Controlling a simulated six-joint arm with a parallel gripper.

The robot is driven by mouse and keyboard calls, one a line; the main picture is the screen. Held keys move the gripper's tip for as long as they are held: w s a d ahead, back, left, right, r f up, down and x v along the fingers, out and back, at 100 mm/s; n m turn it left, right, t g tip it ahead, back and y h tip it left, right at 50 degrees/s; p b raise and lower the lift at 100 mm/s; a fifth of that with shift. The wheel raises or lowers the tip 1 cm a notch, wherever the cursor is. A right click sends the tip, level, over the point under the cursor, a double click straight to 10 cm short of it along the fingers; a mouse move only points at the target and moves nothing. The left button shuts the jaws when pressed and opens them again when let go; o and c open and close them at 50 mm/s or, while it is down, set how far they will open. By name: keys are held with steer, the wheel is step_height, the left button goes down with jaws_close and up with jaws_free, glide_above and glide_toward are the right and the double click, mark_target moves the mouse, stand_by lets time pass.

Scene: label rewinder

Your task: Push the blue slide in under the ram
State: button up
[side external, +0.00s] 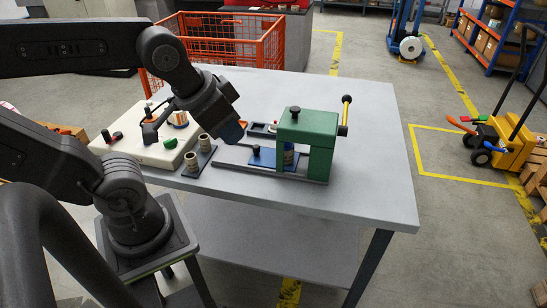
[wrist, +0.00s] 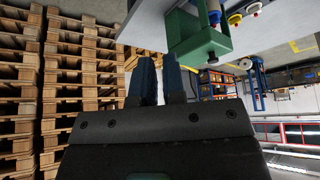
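The blue slide (side external: 262,157) is a flat plate with a small black knob. It sits on a dark base rail (side external: 230,162) at the left of the green press frame (side external: 318,135). Inside the frame opening a blue and pale upright part (side external: 289,155) shows; whether it is the ram or rests on the slide, I cannot tell. My gripper (side external: 232,132) is above and left of the slide, apart from it. In the wrist view its two blue fingers (wrist: 158,75) are close together with nothing between them. The green frame (wrist: 197,42) also shows there; I cannot make out the slide.
A dark holder with tan spools (side external: 197,158) and a cream board (side external: 150,150) lie left. A dark tray (side external: 262,129) lies behind. The grey table (side external: 372,165) is clear at right.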

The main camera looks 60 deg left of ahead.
mark_target(256, 145)
steer(key=shift+o, duration=0.3)
